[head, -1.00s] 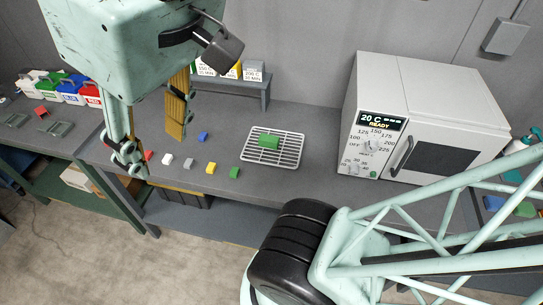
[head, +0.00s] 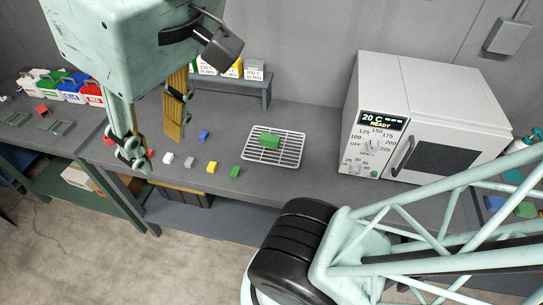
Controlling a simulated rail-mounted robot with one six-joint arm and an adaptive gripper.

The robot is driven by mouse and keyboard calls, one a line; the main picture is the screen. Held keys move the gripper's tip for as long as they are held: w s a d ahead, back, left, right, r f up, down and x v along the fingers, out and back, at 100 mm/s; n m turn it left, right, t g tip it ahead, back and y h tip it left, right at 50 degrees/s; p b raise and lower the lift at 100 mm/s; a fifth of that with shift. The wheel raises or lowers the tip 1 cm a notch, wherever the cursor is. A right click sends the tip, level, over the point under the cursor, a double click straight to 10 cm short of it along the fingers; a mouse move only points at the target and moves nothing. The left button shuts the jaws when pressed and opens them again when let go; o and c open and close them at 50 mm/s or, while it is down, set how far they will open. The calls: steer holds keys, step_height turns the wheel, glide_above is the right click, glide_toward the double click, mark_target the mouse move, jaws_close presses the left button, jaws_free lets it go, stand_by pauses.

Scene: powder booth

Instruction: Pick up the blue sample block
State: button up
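The blue sample block (head: 203,136) lies on the grey bench, behind the row of small coloured blocks. My gripper (head: 155,146) hangs from the upper left, pointing down, left of the blue block in the picture. Its fingers stand apart, with a clear gap between them and nothing seen in it. One finger shows a flat yellow-brown pad. The blue block is in full view and apart from the fingers. How high the fingertips are above the bench I cannot tell.
White (head: 168,158), grey (head: 189,162), yellow (head: 211,167) and green (head: 235,171) blocks line the bench front; a red one is partly hidden by a finger. A wire rack (head: 258,153) holds a larger green block (head: 270,139). An oven (head: 425,120) stands right, a shelf (head: 240,88) behind, colour bins left.

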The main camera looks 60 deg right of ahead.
steer(key=shift+s+f, duration=0.25)
steer(key=w+d+f+m+g+b, duration=0.1)
steer(key=w+d+f+m, duration=0.3)
steer(key=w, duration=0.5)
steer(key=w+d+f+m+b, duration=0.1)
steer(key=w+d+f, duration=0.1)
steer(key=w+d, duration=0.65)
steer(key=w+d+f+m+g+b, duration=0.1)
steer(key=w+d+f+m+b, duration=0.2)
steer(key=w, duration=0.8)
steer(key=w+d+f+m, duration=0.2)
steer(key=w+d+f, duration=0.1)
steer(key=d+f, duration=0.6)
steer(key=w+d+f+m+g+b, duration=0.1)
steer(key=w+d+f+m, duration=0.2)
steer(key=d+f, duration=0.6)
steer(key=w+d+f+m+g+b, duration=0.1)
steer(key=w+d+f+m, duration=0.1)
steer(key=w+d+f, duration=0.3)
steer(key=d+f, duration=0.4)
steer(key=f, duration=0.4)
steer(key=shift+w+d+f+m, duration=0.25)
steer(key=shift+d+f+m, duration=0.05)
steer(key=shift+d, duration=0.05)
steer(key=shift+f, duration=0.1)
